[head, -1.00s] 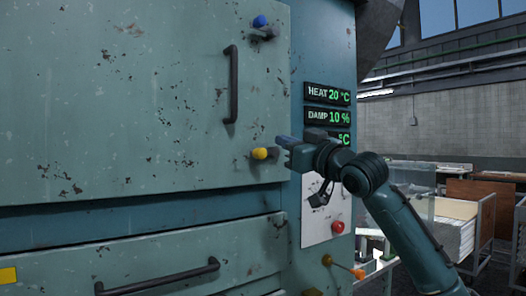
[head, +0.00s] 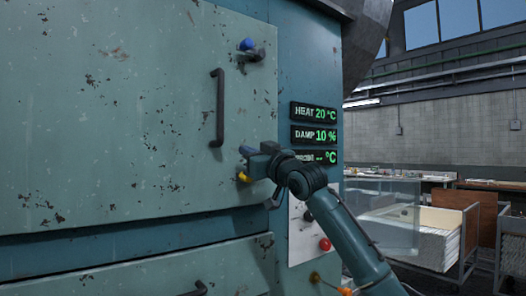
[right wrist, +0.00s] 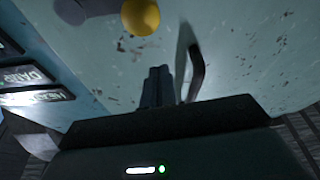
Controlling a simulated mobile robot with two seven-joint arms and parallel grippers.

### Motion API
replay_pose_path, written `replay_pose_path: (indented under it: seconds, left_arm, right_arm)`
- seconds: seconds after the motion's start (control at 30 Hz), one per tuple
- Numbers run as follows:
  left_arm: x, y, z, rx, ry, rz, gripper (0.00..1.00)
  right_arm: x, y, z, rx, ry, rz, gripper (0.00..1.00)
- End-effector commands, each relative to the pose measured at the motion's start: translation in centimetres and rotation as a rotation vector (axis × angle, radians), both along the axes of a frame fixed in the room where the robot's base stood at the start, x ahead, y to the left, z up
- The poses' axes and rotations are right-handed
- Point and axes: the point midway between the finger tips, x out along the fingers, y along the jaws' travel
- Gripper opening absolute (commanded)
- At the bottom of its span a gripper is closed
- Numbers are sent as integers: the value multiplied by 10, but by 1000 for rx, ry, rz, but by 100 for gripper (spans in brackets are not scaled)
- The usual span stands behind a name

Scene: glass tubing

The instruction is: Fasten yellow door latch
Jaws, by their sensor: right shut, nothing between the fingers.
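The yellow door latch (head: 243,177) sits low on the right edge of the large teal door (head: 110,110). In the right wrist view its round yellow knob (right wrist: 140,16) shows at the top, just beyond the fingers. My right gripper (head: 247,151) is shut and empty, right by the latch and slightly above it in the head view. In the right wrist view its closed fingers (right wrist: 157,88) point at the door, apart from the knob in the picture. I cannot tell whether they touch the latch. The gripper partly hides the latch in the head view. My left gripper is not in view.
A blue latch (head: 248,45) is at the door's upper right, beside the dark vertical handle (head: 217,108). Display panels (head: 314,112) and a red button (head: 325,244) are right of the door. Carts (head: 440,240) stand at the far right.

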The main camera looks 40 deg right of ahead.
Motion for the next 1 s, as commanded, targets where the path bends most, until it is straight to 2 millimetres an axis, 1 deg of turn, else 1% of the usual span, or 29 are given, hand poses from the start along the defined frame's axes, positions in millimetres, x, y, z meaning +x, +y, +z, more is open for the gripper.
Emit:
replay_pose_path:
  seconds: [0.03,0.1,0.2,0.3,0.77,1.0]
  left_arm:
    - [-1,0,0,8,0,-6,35]
    - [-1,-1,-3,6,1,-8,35]
    - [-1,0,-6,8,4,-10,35]
    - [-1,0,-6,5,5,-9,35]
    - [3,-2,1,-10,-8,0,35]
    - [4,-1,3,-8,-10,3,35]
  right_arm:
    - [5,0,-4,0,3,-1,0]
    - [3,-3,-20,-3,5,-1,0]
    - [2,-5,-30,-1,3,0,0]
    - [1,-6,-37,-1,1,2,0]
    - [1,-6,-39,-2,-1,2,0]
    - [1,4,-41,-28,1,3,0]
